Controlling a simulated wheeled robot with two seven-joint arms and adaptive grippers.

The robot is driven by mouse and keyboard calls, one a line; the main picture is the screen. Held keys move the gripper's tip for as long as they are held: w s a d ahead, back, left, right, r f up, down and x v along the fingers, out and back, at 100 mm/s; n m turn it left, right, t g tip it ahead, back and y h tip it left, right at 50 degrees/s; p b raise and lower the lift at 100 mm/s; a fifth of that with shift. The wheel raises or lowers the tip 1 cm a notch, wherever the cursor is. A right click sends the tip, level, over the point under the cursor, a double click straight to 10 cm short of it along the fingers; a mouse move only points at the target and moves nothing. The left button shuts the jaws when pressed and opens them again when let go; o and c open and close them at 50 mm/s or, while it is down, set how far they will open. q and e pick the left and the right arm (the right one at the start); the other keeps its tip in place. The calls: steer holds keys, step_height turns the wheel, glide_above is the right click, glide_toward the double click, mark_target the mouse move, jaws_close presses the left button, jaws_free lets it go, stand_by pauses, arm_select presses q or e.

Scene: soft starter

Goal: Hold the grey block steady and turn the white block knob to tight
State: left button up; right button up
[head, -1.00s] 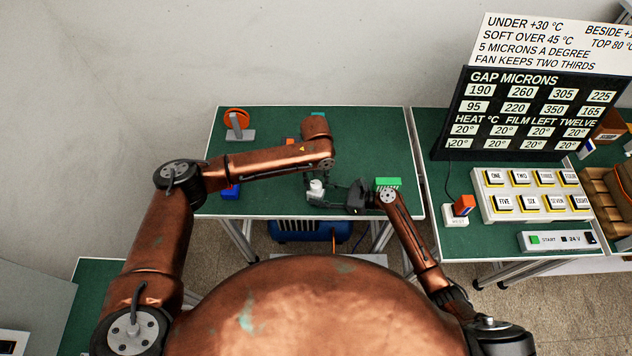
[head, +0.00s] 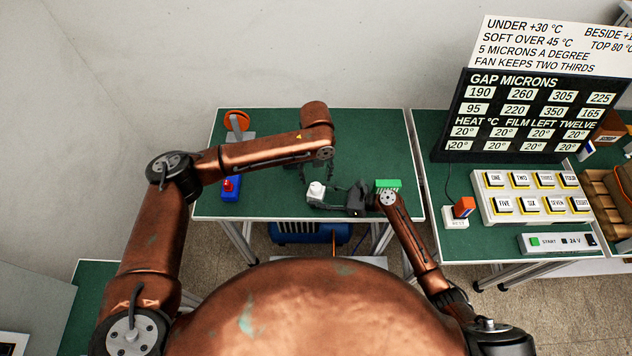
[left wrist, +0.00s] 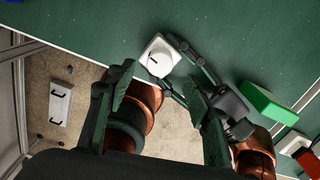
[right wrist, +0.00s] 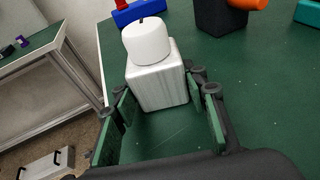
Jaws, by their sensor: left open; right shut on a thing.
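The light grey block (right wrist: 158,78) stands upright on the green table with a round white knob (right wrist: 146,40) on top. In the head view the knob (head: 316,188) is left of my right gripper (head: 322,205). My right gripper (right wrist: 165,90) is shut on the block, one finger on each side. In the left wrist view the knob (left wrist: 160,61) bears a dark mark. My left gripper (left wrist: 162,92) is open and empty; in the head view it (head: 318,176) is just behind the knob, apart from it, its fingers partly hidden by the forearm.
A green block (head: 388,184) is right of my right gripper. A blue box with a red button (head: 230,190) is at the left. An orange disc on a grey stand (head: 237,122) is at the back left. A panel of numbered buttons (head: 530,194) is on the right table.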

mark_target(316, 185)
arm_select(q)
step_height(316, 185, up, 6)
steer(key=shift+r, duration=0.2)
arm_select(e)
steer(key=o, duration=0.9)
steer(key=shift+o, duration=0.2)
steer(key=shift+d, duration=0.1)
